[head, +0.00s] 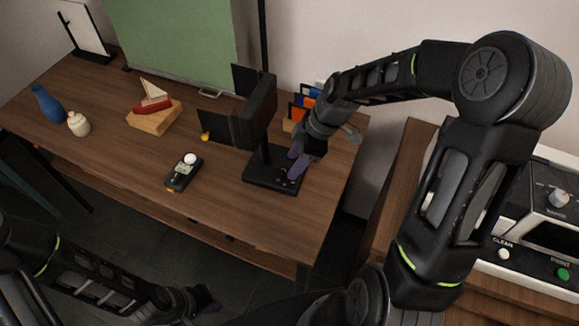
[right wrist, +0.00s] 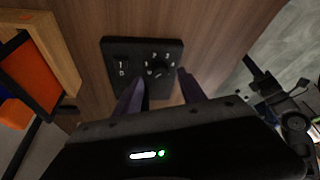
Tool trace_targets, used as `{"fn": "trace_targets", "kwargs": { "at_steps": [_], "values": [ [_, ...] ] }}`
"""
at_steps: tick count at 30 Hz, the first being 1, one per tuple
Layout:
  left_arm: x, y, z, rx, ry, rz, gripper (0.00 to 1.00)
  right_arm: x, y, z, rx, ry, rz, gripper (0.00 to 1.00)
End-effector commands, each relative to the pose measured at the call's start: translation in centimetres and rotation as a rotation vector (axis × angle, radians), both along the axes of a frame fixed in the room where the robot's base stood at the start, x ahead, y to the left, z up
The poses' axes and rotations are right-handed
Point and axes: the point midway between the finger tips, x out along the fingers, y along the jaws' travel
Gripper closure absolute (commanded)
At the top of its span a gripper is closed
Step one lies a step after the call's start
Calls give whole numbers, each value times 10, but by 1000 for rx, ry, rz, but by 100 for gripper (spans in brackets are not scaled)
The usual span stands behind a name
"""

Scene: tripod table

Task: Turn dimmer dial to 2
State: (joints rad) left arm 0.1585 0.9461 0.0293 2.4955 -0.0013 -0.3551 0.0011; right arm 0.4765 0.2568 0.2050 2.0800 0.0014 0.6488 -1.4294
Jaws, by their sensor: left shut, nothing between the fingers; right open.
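The black lamp (head: 256,112) with flaps stands on a flat black base (head: 262,180) near the table's right end. In the right wrist view, the base (right wrist: 118,48) carries a switch marked 1 and 0 (right wrist: 122,68) and a round dimmer dial (right wrist: 158,68) ringed by small numbers. The dial's exact setting is too small to read surely. My right gripper (head: 295,172) is over the base. Its two fingers (right wrist: 160,88) are apart, with the dial just beyond and between their tips; contact cannot be told. My left gripper (head: 207,302) is shut and empty, low in front of the table.
A light meter (head: 182,175) lies on the wooden table (head: 110,150) left of the lamp. A toy boat on a wood block (head: 154,117), a blue vase (head: 46,104) and a cream jar (head: 78,123) stand further left. An orange-and-wood item (right wrist: 40,70) is close beside the base.

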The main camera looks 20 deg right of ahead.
Motion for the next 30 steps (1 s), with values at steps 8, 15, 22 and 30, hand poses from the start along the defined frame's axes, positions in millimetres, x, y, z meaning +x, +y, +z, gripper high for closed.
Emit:
{"fn": "trace_targets", "kwargs": {
  "at_steps": [8, 15, 22, 30],
  "values": [
    [0, 0, 3, 0, 0, 0, 100, 5, 13, -31, 1, 2, 1, 52],
    [0, 0, 3, 0, 0, 0, 100, 6, 13, -34, 0, 0, 0, 52],
    [0, 0, 3, 0, 0, 0, 100, 6, 13, -34, 0, 0, 0, 65],
    [0, 0, 3, 0, 0, 0, 100, 6, 13, -34, 0, 0, 0, 87]
  ]
}}
